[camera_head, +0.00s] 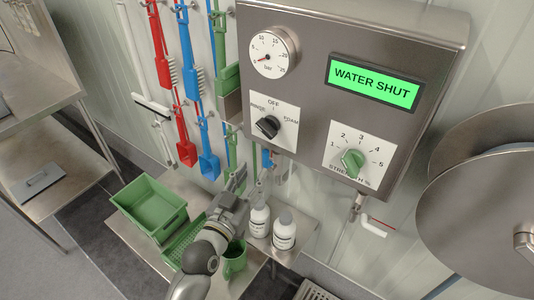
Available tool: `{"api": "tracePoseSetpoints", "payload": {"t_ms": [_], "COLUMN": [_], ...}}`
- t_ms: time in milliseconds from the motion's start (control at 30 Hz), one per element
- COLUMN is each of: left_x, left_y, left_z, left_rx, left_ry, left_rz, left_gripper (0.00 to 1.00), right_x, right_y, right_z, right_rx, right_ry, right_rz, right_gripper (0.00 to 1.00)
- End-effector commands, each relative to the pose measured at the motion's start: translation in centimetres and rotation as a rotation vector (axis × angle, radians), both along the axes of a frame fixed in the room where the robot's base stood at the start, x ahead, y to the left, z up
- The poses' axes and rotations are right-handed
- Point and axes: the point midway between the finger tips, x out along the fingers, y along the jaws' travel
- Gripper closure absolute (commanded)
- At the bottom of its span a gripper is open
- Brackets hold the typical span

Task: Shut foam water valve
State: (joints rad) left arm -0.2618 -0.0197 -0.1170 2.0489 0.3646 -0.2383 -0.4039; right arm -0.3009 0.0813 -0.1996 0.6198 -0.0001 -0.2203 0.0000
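The steel control box (305,95) hangs on the wall, and its green display (372,83) reads "WATER SHUT". A black selector knob (267,126) sits on a plate marked RINSE, OFF and FOAM; its exact setting is hard to read. A green strength knob (353,161) is to its right. Under the box, a pipe carries a small fitting with a white and red lever (374,227). My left gripper (239,180) is below and left of the box, apart from both knobs and the lever; its finger gap is not clear. My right gripper is out of view.
A gauge (274,51) tops the box. Red, blue and green tools hang at the left. A steel table below holds a green tub (150,208), a green jug (234,258) and two white bottles (284,231) close to my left arm. A hose reel (485,200) stands right.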

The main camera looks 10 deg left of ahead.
Motion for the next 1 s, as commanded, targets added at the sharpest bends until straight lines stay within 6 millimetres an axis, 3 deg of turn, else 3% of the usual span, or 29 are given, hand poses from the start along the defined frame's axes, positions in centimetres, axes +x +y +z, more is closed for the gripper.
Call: {"api": "tracePoseSetpoints", "payload": {"t_ms": [300, 500, 700, 1000], "left_x": [5.3, 7.7, 8.9, 9.0], "left_y": [-1.0, -1.5, -1.7, -1.8], "left_z": [0.2, 0.1, 0.0, 0.0], "left_rx": [0.000, 0.000, 0.001, 0.000], "left_ry": [0.000, 0.001, 0.001, 0.001], "left_rz": [0.000, 0.000, 0.000, 0.000], "left_gripper": [0.62, 0.62, 0.62, 0.62], "right_x": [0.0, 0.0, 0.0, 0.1], "right_y": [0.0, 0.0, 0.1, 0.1], "right_z": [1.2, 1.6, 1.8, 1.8], "right_rx": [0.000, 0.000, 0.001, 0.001], "right_ry": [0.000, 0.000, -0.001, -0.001], "right_rz": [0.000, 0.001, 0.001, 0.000], "right_gripper": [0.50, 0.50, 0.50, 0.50]}}
